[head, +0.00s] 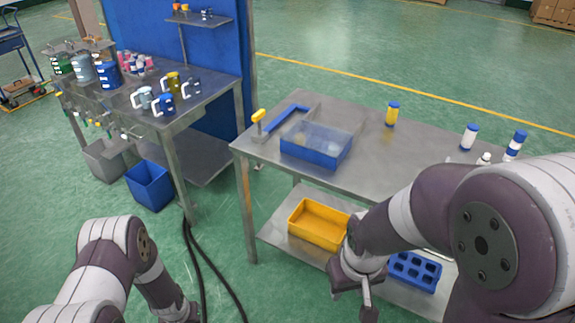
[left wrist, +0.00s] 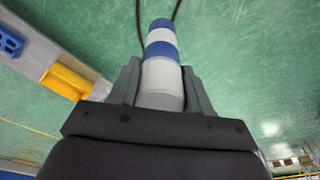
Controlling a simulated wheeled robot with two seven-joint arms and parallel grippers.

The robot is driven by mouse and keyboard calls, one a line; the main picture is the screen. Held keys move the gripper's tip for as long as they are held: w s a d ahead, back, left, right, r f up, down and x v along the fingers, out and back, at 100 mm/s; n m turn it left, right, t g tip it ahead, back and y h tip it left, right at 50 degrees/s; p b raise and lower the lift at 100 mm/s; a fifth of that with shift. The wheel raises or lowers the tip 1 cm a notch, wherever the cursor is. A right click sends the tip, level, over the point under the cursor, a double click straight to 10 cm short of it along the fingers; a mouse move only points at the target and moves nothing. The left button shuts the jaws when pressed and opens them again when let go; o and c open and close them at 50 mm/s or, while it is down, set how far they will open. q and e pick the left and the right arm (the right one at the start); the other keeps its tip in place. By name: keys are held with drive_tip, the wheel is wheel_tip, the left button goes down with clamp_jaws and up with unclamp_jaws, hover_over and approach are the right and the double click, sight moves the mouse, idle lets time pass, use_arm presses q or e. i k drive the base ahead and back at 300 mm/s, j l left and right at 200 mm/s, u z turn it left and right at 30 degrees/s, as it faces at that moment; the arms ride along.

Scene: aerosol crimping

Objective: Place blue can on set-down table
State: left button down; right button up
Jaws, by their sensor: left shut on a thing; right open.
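In the left wrist view, my left gripper (left wrist: 162,80) is shut on a white can with blue bands (left wrist: 161,70), one finger on each side of it. Green floor shows behind the can. In the head view the left arm reaches down at the lower left; its gripper and the can are out of frame or cut off at the bottom edge. My right gripper (head: 366,295) is open and empty, in front of the steel table (head: 360,165) on the right. A similar blue-and-white can (head: 515,144) stands on that table's right end.
A cluttered workbench (head: 200,95) stands left; black cables (head: 197,262) cross the floor.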

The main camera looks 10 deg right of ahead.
sight(401, 184)
drive_tip(key=i+z, duration=0.15)
drive_tip(key=z, duration=0.3)
drive_tip(key=i+z, duration=0.1)
drive_tip(key=z, duration=0.4)
drive_tip(key=i+j+z, duration=0.1)
drive_tip(key=z, duration=0.35)
drive_tip(key=i+j+z, duration=0.15)
drive_tip(key=z, duration=0.3)
